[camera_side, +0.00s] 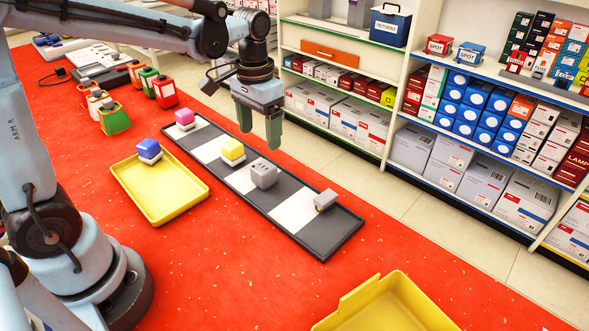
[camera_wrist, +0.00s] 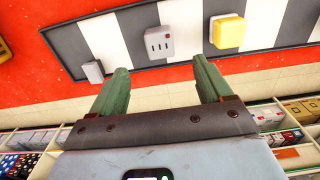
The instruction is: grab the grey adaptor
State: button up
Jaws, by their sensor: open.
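A grey block with dark slots on its face (camera_side: 264,173) looks like the grey adaptor. It sits on the black-and-white striped strip (camera_side: 340,232), and also shows top centre in the wrist view (camera_wrist: 159,42). A smaller grey block (camera_side: 325,200) sits near the strip's near end; it shows at left in the wrist view (camera_wrist: 93,72). My gripper (camera_side: 259,133) is open and empty, its green fingers pointing down, above the strip and apart from the blocks. In the wrist view the slotted block appears beyond the gap between my fingertips (camera_wrist: 160,75).
A yellow block (camera_side: 232,151) and a pink one (camera_side: 185,118) share the strip. A yellow tray (camera_side: 160,208) holds a blue-and-white block (camera_side: 148,150). A yellow bin (camera_side: 385,308) stands at the front. Stocked shelves (camera_side: 470,150) stand behind.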

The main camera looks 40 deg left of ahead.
aim_at(263, 167)
jog(key=shift+w+f, duration=0.1)
jog(key=shift+f, duration=5.1)
jog(key=c, duration=1.1)
jog(key=shift+o, duration=0.2)
jog(key=shift+r, duration=0.1)
